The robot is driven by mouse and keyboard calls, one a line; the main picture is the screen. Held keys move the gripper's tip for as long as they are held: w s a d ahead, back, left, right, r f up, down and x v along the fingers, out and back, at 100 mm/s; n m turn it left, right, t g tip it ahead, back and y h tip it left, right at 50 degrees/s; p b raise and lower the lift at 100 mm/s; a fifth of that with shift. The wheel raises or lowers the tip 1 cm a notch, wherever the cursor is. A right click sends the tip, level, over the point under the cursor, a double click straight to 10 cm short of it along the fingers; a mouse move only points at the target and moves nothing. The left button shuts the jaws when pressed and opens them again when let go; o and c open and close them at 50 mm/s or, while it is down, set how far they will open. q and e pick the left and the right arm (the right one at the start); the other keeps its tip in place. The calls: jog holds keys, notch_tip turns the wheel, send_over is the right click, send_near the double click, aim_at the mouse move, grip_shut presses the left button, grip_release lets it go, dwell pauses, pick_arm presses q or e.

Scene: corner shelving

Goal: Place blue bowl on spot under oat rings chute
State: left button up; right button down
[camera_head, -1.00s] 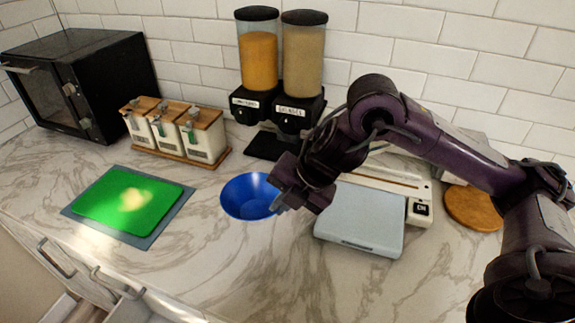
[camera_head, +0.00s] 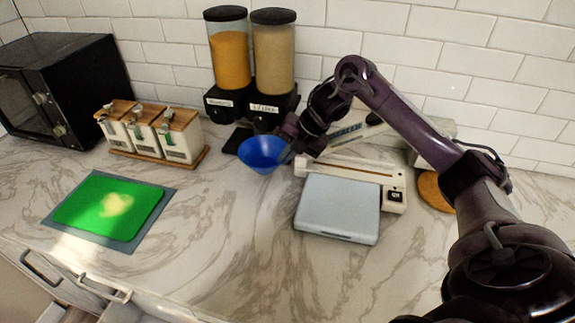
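The blue bowl (camera_head: 263,155) is in front of the twin cereal dispenser, close to the front of its black base (camera_head: 238,140). My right gripper (camera_head: 289,152) is at the bowl's right rim and appears shut on it; the fingertips are small and dark. The bowl looks slightly tilted, and I cannot tell whether it touches the counter. One dispenser canister (camera_head: 230,60) holds orange cereal and the right one (camera_head: 274,60) holds beige cereal. Their labels are too blurred to read surely, so I cannot tell which is oat rings. My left gripper is out of view.
A wooden-lidded canister rack (camera_head: 160,135) stands left of the dispenser, beside a black oven (camera_head: 62,85). A green board (camera_head: 110,207) lies front left. A pale scale-like box (camera_head: 338,207) and a white appliance (camera_head: 395,197) lie right. The counter between is clear.

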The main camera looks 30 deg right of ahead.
notch_tip(320, 180, down, 3)
jog(key=shift+r, duration=0.1)
jog(key=shift+f+p, duration=0.25)
jog(key=shift+p, duration=0.25)
jog(key=shift+w+d+f, duration=0.15)
jog(key=shift+d+f, duration=0.05)
jog(key=shift+f, duration=0.15)
jog(key=c, duration=1.6)
grip_release()
jog(key=shift+c, duration=0.2)
jog(key=shift+r, duration=0.1)
jog(key=shift+d+r, duration=0.1)
jog(key=shift+r, duration=0.15)
jog(key=v, duration=1.1)
jog(key=shift+s+p, duration=0.3)
